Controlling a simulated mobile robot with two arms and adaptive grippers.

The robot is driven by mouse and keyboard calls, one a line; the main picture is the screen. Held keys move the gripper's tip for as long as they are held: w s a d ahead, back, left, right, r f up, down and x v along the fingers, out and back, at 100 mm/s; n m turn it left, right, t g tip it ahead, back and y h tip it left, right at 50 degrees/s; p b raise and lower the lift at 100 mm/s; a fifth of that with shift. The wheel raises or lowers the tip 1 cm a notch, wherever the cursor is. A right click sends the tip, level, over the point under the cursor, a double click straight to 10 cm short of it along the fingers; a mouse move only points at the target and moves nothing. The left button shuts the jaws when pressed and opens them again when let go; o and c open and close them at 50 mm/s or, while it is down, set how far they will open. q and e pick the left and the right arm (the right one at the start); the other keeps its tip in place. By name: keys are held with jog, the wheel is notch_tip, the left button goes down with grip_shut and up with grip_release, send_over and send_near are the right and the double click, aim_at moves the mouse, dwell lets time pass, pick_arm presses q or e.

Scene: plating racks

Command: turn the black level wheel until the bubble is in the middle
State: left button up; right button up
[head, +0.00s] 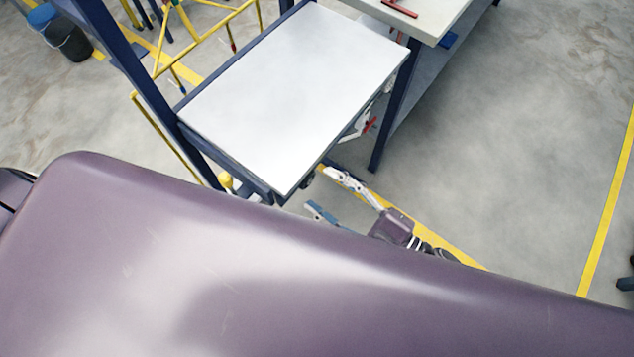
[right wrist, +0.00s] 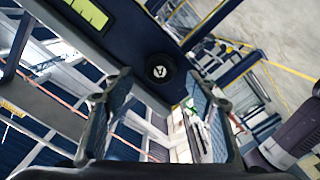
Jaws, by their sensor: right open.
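The black level wheel (right wrist: 158,70) is a round dark knob with a pale mark on its face, set on a dark blue bar in the right wrist view. The yellow-green level vial (right wrist: 88,12) sits in the same bar at the upper left and is cut by the frame edge; I cannot make out its bubble. My right gripper (right wrist: 158,105) is open, with its two fingers on either side of the wheel's line and the wheel beyond them, apart from both. In the head view my right gripper (head: 318,190) is by the near corner of the rack. My left gripper is not in view.
A white-topped rack table (head: 300,90) on dark blue posts stands ahead. A second bench (head: 440,12) with a red item is behind it. Yellow rails (head: 205,38) and a dark bucket (head: 75,43) are at the left.

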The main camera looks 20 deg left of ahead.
jog(key=shift+v, duration=2.55)
jog(key=w+d+f+m+t+h, duration=0.2)
jog(key=w+d+f+m+h, duration=0.3)
jog(key=f, duration=0.5)
jog(key=w+d+f+m+t+h, duration=0.25)
jog(key=w+d+f+h, duration=0.2)
jog(key=d+f, duration=0.4)
jog(key=s+d+f+m+g+h, duration=0.1)
jog(key=d+f+m+h, duration=0.35)
jog(key=f, duration=0.65)
jog(key=s+d+f+m+g+h, duration=0.1)
jog(key=s+d+f+m+g, duration=0.1)
jog(key=s+d+f, duration=0.35)
jog(key=s+d+f+m+g+h, duration=0.1)
jog(key=s+d+f+m+g, duration=0.1)
jog(key=s+f, duration=0.55)
jog(key=s+f+m+g, duration=0.2)
jog(key=s+f, duration=0.1)
jog(key=s, duration=0.6)
jog(key=s+f+m+g+h, duration=0.1)
jog(key=s+f+g, duration=0.1)
jog(key=s, duration=0.7)
jog(key=shift+f+m+g, duration=0.35)
jog(key=shift+f+m, duration=0.05)
jog(key=shift+f, duration=0.1)
jog(key=shift+s, duration=0.15)
